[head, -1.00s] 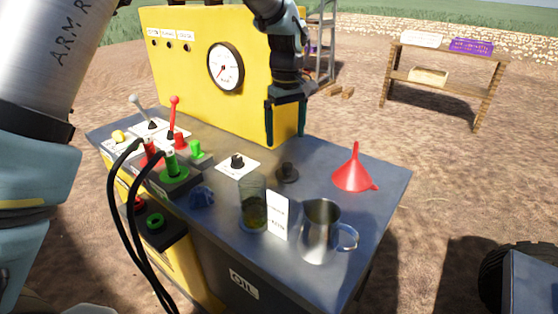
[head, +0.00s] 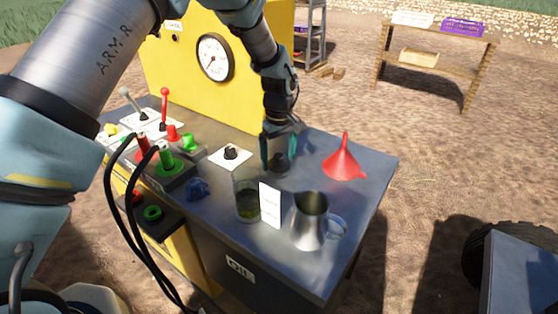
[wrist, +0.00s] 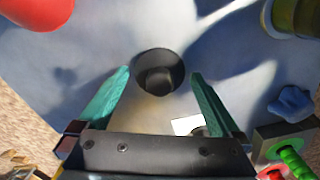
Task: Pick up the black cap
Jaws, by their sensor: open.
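The black cap (head: 279,168) stands on the grey-blue bench top, between the white plate with a black knob and the red funnel. In the wrist view the cap (wrist: 159,72) is round and dark, with a raised middle. My gripper (head: 278,158) points down over the cap, its teal fingers open. In the wrist view the fingertips of my gripper (wrist: 161,74) lie to the left and right of the cap, with gaps on both sides. I cannot tell exactly how high the tips are above the bench.
The red funnel (head: 344,162), metal jug (head: 310,222), glass jar (head: 247,200) and white card (head: 270,204) stand near the cap. A blue knob-like piece (head: 198,188) lies to the left. The yellow panel (head: 180,70) rises behind. Bench top right of the jug is clear.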

